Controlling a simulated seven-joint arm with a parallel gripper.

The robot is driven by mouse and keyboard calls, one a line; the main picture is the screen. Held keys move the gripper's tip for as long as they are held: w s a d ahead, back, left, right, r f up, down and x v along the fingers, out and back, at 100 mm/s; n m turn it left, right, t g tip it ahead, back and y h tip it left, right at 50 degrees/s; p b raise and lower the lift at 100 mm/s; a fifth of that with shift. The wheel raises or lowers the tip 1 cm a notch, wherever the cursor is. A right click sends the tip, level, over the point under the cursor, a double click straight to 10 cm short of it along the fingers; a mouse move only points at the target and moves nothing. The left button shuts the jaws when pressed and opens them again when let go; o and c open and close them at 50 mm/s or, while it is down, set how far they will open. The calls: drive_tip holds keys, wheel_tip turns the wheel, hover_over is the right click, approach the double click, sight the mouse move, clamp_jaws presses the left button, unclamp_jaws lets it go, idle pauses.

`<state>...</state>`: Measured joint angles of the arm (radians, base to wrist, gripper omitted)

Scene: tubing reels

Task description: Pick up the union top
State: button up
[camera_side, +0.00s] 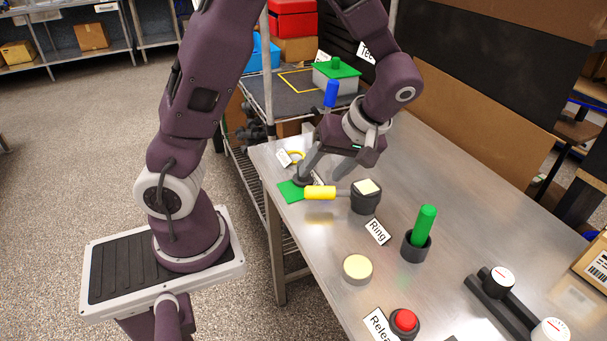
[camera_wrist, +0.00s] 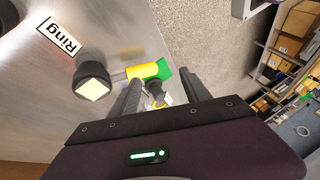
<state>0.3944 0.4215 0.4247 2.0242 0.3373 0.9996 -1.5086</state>
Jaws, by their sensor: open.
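No part is labelled union top, so I cannot tell for certain which it is. A small dark grey round piece (camera_side: 303,181) sits at the green square (camera_side: 289,192) near the table's left edge. In the wrist view this dark piece (camera_wrist: 154,90) shows between the fingers, partly hidden. My gripper (camera_side: 322,174) is open, pointing down close over that spot; its two fingers also show in the wrist view (camera_wrist: 162,82). I cannot tell whether a finger touches the piece. A yellow cylinder (camera_side: 320,193) lies beside it, next to the green square.
A dark holder with a cream square top (camera_side: 367,198) stands right of the yellow cylinder. A green rod (camera_side: 425,224) stands in a dark cup. A cream disc (camera_side: 357,268) and red button (camera_side: 404,320) are nearer. The table's right rear is clear.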

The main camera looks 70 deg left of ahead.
sight(300, 182)
drive_tip(key=w+a+f+n+y, duration=0.1)
drive_tip(key=a+f+n+y, duration=0.1)
drive_tip(key=w+a+f+n+g+y, duration=0.1)
drive_tip(key=a+f+n+y, duration=0.1)
drive_tip(key=w+a+f+n+y, duration=0.2)
drive_tip(key=f+y, duration=0.1)
drive_tip(key=shift+a+f, duration=0.1)
drive_tip(key=shift+w+a+f+y, duration=0.1)
drive_tip(key=shift+w+a+y, duration=0.1)
drive_tip(key=shift+y, duration=0.1)
drive_tip(key=shift+n, duration=0.3)
drive_tip(key=x, duration=0.7)
drive_tip(key=shift+a, duration=0.2)
drive_tip(key=shift+r, duration=0.25)
clamp_jaws()
